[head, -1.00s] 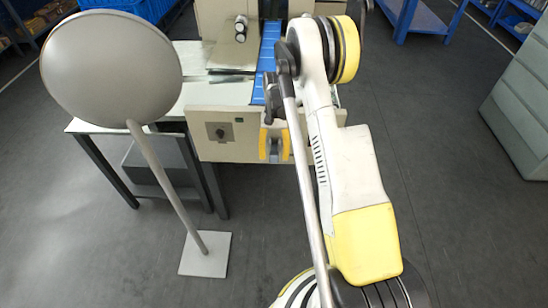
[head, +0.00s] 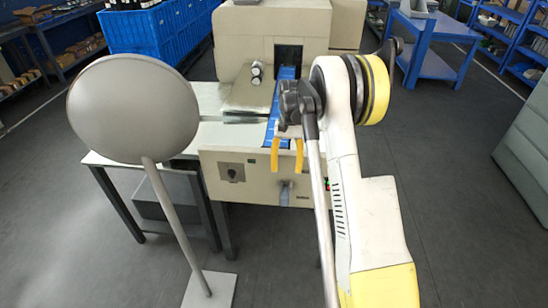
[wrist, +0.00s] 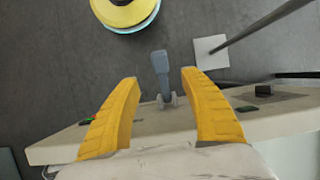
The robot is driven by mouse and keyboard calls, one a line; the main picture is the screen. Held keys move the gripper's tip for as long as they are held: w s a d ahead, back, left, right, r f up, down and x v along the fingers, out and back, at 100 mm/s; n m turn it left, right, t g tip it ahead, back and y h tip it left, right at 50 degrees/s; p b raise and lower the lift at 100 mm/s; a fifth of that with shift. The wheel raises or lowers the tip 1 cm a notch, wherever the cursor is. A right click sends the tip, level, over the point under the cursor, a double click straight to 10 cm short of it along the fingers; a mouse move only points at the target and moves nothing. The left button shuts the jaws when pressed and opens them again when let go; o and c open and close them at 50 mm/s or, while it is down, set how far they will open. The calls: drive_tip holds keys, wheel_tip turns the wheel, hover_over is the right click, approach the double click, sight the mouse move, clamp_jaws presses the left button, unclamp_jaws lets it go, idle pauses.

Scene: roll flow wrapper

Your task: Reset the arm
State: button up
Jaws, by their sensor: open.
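My gripper (head: 287,154) has two yellow fingers and is open and empty. In the head view it hangs above and in front of the wrapper's (head: 258,172) beige front panel, by the end of the blue belt (head: 283,98). A grey lever (head: 284,193) on that panel shows below the fingers. In the wrist view the fingers of my gripper (wrist: 160,85) are spread wide, and the grey lever (wrist: 161,72) appears between them in the picture, apart from both. The arm is folded at the right of the head view.
A round grey disc (head: 130,105) on a pole with a square base (head: 210,290) stands at the left. Blue crates (head: 150,35) and a blue table (head: 435,28) are behind. A grey-green block (head: 525,135) stands at the right. Dark floor between is clear.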

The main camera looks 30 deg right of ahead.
drive_tip(key=s+a+r+n+t+h, duration=0.1)
drive_tip(key=s+a+r+t, duration=0.1)
drive_tip(key=s+a+r, duration=0.3)
drive_tip(key=s+a+r+n+t, duration=0.1)
drive_tip(key=a+r, duration=0.1)
drive_tip(key=r, duration=0.4)
drive_tip(key=s+a+r+n+t+h, duration=0.1)
drive_tip(key=s+a+r+t, duration=0.1)
drive_tip(key=a+r, duration=0.3)
drive_tip(key=s+a+n+t, duration=0.2)
drive_tip(key=s+a+t, duration=0.1)
drive_tip(key=s, duration=0.4)
drive_tip(key=s+a+r+n+t, duration=0.1)
drive_tip(key=s+a+t, duration=0.1)
drive_tip(key=s, duration=0.5)
drive_tip(key=shift+a+r+n+t+h, duration=0.3)
drive_tip(key=shift+a+n+t, duration=0.1)
drive_tip(key=shift+a, duration=0.2)
